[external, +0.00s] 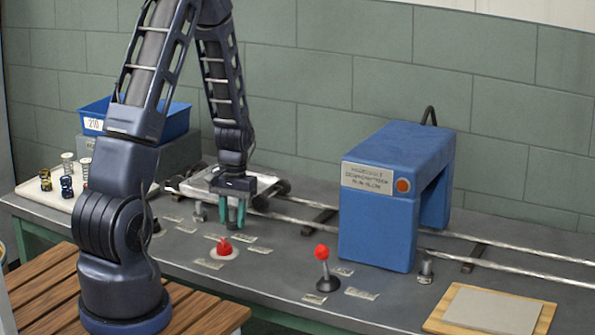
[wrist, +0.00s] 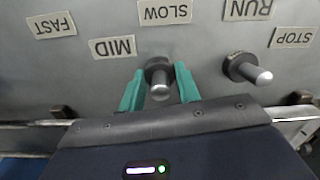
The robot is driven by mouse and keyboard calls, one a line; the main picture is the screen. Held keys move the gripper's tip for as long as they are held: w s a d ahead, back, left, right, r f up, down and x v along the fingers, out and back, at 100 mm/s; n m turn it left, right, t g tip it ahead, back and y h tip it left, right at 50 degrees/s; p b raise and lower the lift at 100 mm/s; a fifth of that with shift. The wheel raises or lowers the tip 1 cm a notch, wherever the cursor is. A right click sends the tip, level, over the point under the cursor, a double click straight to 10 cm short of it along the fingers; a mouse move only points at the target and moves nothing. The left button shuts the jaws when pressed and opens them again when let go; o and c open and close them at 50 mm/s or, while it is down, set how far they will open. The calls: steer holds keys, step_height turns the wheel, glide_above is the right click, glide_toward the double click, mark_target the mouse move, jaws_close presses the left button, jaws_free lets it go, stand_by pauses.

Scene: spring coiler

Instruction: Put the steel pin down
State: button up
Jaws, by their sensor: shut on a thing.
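My gripper (external: 235,224) has teal fingers pointing down close to the bench top. In the wrist view the fingers (wrist: 160,90) are shut on a steel pin (wrist: 159,84) with a dark collar, between them near the SLOW and MID labels. In the external view the fingers hide this pin. Whether its foot sits in the bench or just above it, I cannot tell. A similar steel post (wrist: 252,73) stands apart beside the RUN and STOP labels; in the external view it shows left of the gripper (external: 198,212).
A red button (external: 224,247) and a red-knobbed lever (external: 323,255) stand in front. Rails with a pale cart (external: 213,182) run behind. A blue arch (external: 380,235), another steel post (external: 426,272) and a board (external: 450,310) are right. A tray of springs (external: 45,200) and a blue bin (external: 176,122) are left.

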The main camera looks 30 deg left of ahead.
steer(key=shift+f, duration=0.1)
steer(key=o, duration=1.1)
steer(key=shift+c, duration=0.2)
step_height(320, 180, up, 12)
steer(key=w, duration=0.1)
steer(key=s+d+r+t, duration=0.1)
steer(key=s+d+r, duration=0.1)
steer(key=s+r, duration=0.45)
steer(key=s+d+r+t, duration=0.1)
steer(key=s+r+t, duration=0.15)
steer(key=r, duration=0.65)
steer(key=s+d+r+m+t, duration=0.1)
steer(key=s+r, duration=0.3)
steer(key=s, duration=0.4)
steer(key=s+d+r+t, duration=0.1)
steer(key=s+r, duration=0.4)
steer(key=s, duration=0.4)
steer(key=shift+d+r+m, duration=0.2)
steer(key=shift+d+m, duration=0.05)
steer(key=shift+m, duration=0.15)
steer(key=shift+s, duration=0.1)
